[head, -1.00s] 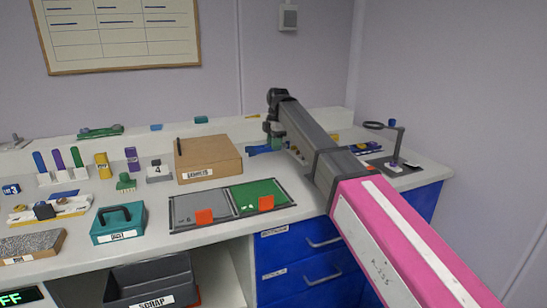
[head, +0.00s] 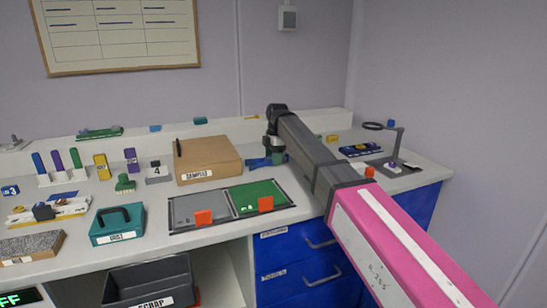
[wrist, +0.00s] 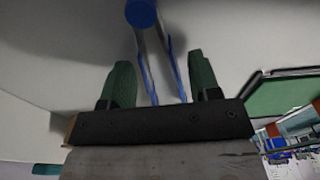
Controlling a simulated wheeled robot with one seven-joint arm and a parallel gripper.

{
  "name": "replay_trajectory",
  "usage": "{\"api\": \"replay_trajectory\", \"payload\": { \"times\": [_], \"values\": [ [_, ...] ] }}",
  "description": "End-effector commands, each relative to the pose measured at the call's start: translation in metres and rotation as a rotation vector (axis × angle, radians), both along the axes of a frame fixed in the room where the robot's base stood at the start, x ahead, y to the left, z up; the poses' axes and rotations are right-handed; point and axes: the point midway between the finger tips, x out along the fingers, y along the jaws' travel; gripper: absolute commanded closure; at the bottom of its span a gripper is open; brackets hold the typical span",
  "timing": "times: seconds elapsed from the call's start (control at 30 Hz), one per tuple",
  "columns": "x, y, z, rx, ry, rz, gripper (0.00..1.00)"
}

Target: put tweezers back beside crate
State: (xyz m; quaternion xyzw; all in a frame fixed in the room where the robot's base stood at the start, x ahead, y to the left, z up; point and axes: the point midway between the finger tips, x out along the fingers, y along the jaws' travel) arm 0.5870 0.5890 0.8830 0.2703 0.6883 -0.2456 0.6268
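The blue tweezers (head: 262,162) lie low at the bench top, just right of the brown box labelled SAMPLES (head: 208,158), which looks like the crate. In the wrist view the tweezers (wrist: 143,14) have a round blue end and two long thin legs running down between my fingers. My gripper (wrist: 162,82) has its two green fingers apart, one on each side of the tweezers, with visible gaps. In the head view my gripper (head: 273,153) is low over the bench beside the box, its fingertips mostly hidden.
A framed grey and green mat (head: 172,218) with orange tags lies in front. A magnifier stand (head: 397,150) and a blue tray (head: 360,150) are to the right. A back ledge (head: 170,133) runs behind. Drawers (head: 300,262) are below.

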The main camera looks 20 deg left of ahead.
Motion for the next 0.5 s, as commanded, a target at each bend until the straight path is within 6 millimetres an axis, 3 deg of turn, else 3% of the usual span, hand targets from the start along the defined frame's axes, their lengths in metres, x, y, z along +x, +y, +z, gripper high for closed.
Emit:
{"api": "replay_trajectory", "payload": {
  "times": [0.27,0.5],
  "values": [
    [0.000,0.000,0.004,0.001,-0.001,0.000,0.43],
    [0.004,-0.002,0.040,0.001,-0.001,0.000,0.43]
  ]
}}
